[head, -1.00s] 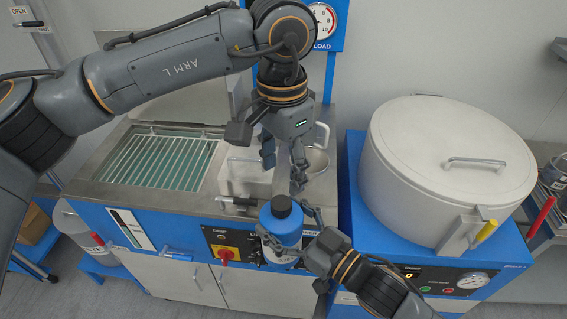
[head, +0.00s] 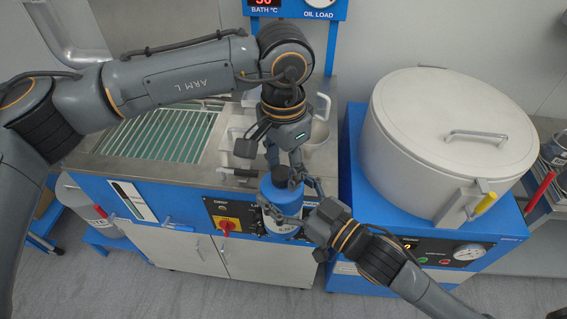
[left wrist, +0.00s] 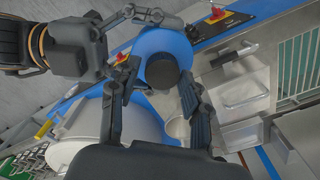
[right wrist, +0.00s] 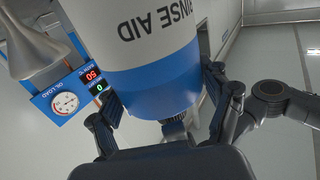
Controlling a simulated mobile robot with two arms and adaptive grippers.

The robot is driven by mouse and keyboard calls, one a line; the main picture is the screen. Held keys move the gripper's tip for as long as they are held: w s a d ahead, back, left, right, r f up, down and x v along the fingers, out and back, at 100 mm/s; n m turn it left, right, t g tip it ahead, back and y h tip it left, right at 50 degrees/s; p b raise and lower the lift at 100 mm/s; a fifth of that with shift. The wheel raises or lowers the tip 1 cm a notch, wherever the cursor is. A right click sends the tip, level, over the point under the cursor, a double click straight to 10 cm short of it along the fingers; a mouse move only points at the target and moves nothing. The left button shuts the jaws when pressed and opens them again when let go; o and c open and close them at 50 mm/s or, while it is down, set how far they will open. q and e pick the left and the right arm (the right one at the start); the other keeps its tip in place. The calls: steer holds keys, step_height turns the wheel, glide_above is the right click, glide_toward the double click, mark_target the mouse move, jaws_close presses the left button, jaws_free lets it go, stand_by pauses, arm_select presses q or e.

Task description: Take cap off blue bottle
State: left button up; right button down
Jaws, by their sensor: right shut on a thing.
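The blue bottle (head: 281,197) is upright, with a dark cap (head: 281,175) on top. It is held in front of the blue-fronted machine. My right gripper (head: 294,199) is shut around the bottle's body. The right wrist view shows the bottle (right wrist: 150,60) between its fingers, with upside-down "RINSE AID" lettering. My left gripper (head: 285,160) is directly above the cap, pointing down. In the left wrist view its fingers (left wrist: 158,78) are spread on either side of the cap (left wrist: 162,71), with a gap visible. Contact with the cap cannot be seen.
A steel sink unit with a wire rack (head: 160,135) stands behind at left. A large lidded white drum (head: 450,130) on a blue machine stands close at right. A red knob on a yellow plate (head: 226,224) is left of the bottle. The floor (head: 200,295) in front is clear.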

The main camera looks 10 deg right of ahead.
arm_select(q)
jaws_close()
steer(key=n, duration=0.6)
steer(key=shift+d+n, duration=0.1)
steer(key=shift+n, duration=0.2)
steer(key=n, duration=0.6)
steer(key=shift+r, duration=0.1)
steer(key=n, duration=0.6)
steer(key=shift+w, duration=0.1)
steer(key=n, duration=0.8)
steer(key=shift+a, duration=0.2)
steer(key=n, duration=0.4)
steer(key=shift+r, duration=0.1)
steer(key=n, duration=0.4)
steer(key=shift+a, duration=0.1)
steer(key=n, duration=0.8)
steer(key=shift+a, duration=0.1)
steer(key=n, duration=1.1)
steer(key=shift+n, duration=0.3)
